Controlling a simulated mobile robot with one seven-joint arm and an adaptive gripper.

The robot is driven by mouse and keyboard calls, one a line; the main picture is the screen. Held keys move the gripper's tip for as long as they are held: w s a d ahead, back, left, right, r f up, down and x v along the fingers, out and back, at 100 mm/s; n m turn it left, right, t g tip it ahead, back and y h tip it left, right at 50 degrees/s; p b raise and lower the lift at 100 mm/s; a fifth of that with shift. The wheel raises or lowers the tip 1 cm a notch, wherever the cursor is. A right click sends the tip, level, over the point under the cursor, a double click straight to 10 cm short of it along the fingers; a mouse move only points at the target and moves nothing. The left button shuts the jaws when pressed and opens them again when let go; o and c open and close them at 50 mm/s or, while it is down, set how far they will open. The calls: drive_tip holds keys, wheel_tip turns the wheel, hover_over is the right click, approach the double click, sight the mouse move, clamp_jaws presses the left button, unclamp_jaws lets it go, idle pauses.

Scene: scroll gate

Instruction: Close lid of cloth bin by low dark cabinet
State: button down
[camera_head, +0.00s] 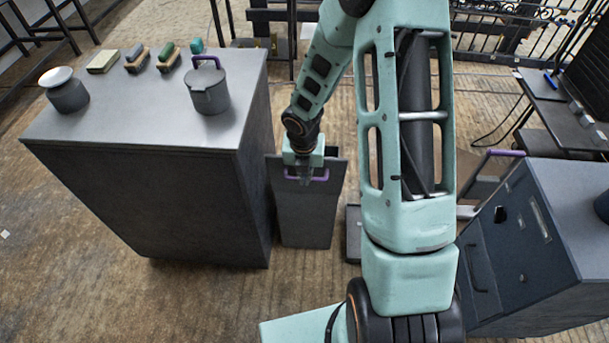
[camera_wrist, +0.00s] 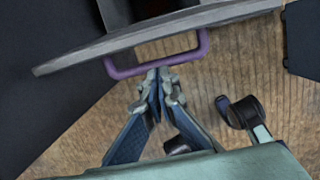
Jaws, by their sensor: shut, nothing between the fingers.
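A grey bin (camera_head: 306,222) stands on the floor close against the right side of the dark cabinet (camera_head: 190,190). Its flat lid (camera_wrist: 235,14) has a purple handle (camera_head: 321,175), and both show at the top of the wrist view, with the handle (camera_wrist: 126,71) on the near edge. The lid looks tilted, with a dark gap behind it, but I cannot tell its exact angle. My gripper (camera_head: 304,178) is at the handle, pointing down; in the wrist view my gripper (camera_wrist: 159,78) has its fingertips together just at the handle's lower bar. It holds nothing. My arm hides part of the bin's back.
A lidded pot (camera_head: 208,92), a jar (camera_head: 66,90) and several small blocks and brushes stand on the cabinet top. At the right are a grey drawer unit (camera_head: 530,240) and another purple handle (camera_head: 503,154). Bare floor lies in front of the bin.

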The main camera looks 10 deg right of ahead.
drive_tip(key=shift+w+d+r+p, duration=0.15)
drive_tip(key=shift+w+r+p, duration=0.2)
drive_tip(key=shift+p, duration=0.55)
drive_tip(key=shift+w+d+r+g+p, duration=0.15)
drive_tip(key=shift+w+g+p, duration=0.35)
drive_tip(key=shift+p, duration=0.55)
drive_tip(key=shift+w+d+r+p, duration=0.2)
drive_tip(key=shift+w+p, duration=0.45)
drive_tip(key=shift+p, duration=0.5)
